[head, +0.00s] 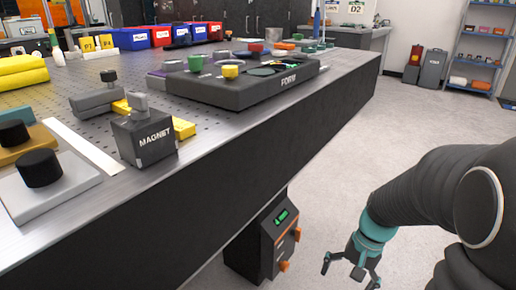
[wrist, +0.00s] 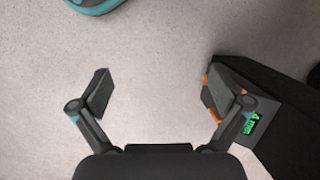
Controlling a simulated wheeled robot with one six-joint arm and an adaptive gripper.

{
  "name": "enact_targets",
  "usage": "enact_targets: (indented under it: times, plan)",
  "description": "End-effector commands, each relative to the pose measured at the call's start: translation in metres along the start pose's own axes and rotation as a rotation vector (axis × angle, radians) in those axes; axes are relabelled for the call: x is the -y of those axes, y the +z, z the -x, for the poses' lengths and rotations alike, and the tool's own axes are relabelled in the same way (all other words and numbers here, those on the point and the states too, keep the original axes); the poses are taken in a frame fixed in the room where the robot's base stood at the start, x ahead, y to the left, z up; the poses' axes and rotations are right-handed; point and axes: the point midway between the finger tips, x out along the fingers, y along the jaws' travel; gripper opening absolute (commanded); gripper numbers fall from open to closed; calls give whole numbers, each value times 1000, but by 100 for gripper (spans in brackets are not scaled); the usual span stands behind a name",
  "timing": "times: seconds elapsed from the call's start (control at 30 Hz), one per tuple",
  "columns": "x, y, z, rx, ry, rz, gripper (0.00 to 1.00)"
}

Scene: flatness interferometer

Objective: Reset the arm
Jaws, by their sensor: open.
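My gripper (head: 350,272) hangs low over the floor, to the right of the optical table, with its fingers pointing down. In the wrist view my gripper (wrist: 158,95) has its two fingers wide apart and nothing between them. Bare grey floor (wrist: 155,60) shows beneath. My dark arm comes in from the right in the head view, bent downward to the teal wrist.
The optical table (head: 300,135) fills the left, holding a MAGNET block (head: 145,140) and a FORM plate (head: 245,85). A dark box with a green display (head: 268,240) stands below its edge; it also shows beside my right finger (wrist: 255,110).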

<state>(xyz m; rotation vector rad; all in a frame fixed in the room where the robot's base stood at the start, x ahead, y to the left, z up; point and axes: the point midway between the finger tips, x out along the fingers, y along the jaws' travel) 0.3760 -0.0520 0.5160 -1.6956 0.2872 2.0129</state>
Motion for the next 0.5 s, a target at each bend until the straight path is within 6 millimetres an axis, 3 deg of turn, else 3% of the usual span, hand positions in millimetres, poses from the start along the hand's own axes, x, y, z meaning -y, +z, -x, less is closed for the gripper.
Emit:
enact_targets:
  times: [0.5]
  plan:
    - [5, 72, 83, -387, 136, 377, 100]
